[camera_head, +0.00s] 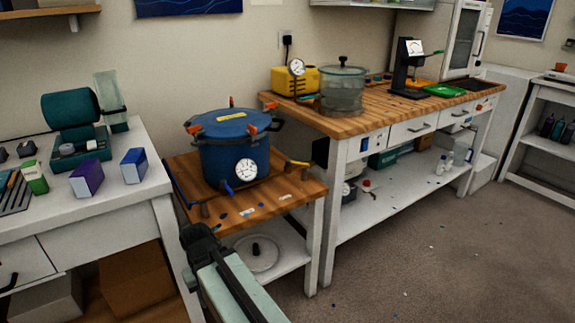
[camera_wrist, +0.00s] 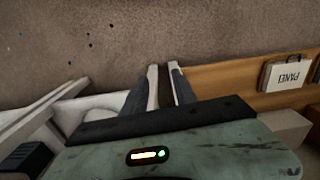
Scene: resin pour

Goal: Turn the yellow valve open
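The pot has a yellow-labelled lid, orange clamps and a white dial gauge (camera_head: 246,169), and stands on a low wooden-topped stand. My gripper (camera_wrist: 161,68) shows in the wrist view with its two fingers a narrow gap apart and nothing between them. The valve and pot are not in the wrist view. In the head view my arm reaches up from the bottom edge, in front of the stand; my fingers cannot be made out there.
The wooden stand top (camera_head: 259,204) has small scraps on it. A white table (camera_head: 108,205) stands at left, and a wooden workbench (camera_head: 350,121) with a glass-walled chamber (camera_head: 342,92) at right. The carpet (camera_head: 430,245) is open at lower right. A PANEL-marked item (camera_wrist: 288,73) shows in the wrist view.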

